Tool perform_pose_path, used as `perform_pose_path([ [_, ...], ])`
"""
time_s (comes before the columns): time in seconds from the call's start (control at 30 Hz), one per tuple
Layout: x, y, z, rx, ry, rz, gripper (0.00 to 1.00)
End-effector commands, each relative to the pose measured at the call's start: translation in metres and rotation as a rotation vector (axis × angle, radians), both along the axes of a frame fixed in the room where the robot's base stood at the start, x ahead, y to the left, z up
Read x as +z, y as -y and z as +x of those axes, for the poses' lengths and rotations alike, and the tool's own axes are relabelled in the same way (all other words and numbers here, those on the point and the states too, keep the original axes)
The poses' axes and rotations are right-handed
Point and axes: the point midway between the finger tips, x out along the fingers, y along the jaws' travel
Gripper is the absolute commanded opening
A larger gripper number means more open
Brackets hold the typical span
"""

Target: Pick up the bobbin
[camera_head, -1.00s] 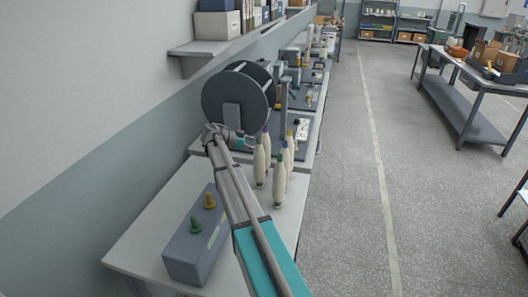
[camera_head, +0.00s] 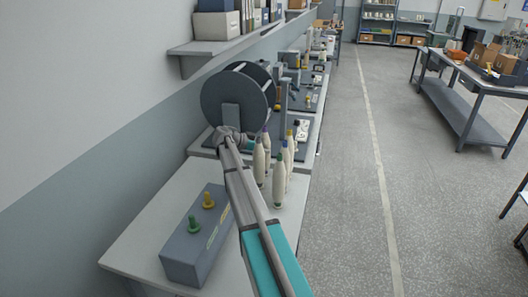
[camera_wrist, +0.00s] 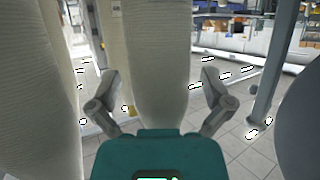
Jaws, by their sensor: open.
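Several cream, thread-wound bobbins stand upright in a close group on the table, with purple, yellow, blue and green tips; the front one (camera_head: 278,183) has a green tip. In the wrist view one bobbin (camera_wrist: 156,60) stands between the two spread fingers of my gripper (camera_wrist: 160,80), with gaps visible on both sides. My gripper is open. Another bobbin (camera_wrist: 38,90) fills the left side of the wrist view, close to the left finger.
A grey-blue box (camera_head: 190,255) with a green peg (camera_head: 193,223) and a yellow peg (camera_head: 208,200) sits on the near table (camera_head: 140,240). A large dark drum (camera_head: 233,98) stands behind my wrist. A wall shelf (camera_head: 215,45) hangs above. The aisle floor at right is clear.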

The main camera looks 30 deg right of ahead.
Motion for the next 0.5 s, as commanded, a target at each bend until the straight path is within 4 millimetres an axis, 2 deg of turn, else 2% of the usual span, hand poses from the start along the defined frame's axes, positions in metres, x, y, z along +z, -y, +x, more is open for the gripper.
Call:
perform_pose_path([
  [0.13,0.0,-0.0003,0.0001,0.0,0.0,0.0,1.0],
  [0.17,0.0,-0.0004,0.0001,0.0,0.0,0.0,0.96],
  [0.5,-0.0001,-0.0008,0.0002,0.0,0.0,0.0,0.33],
])
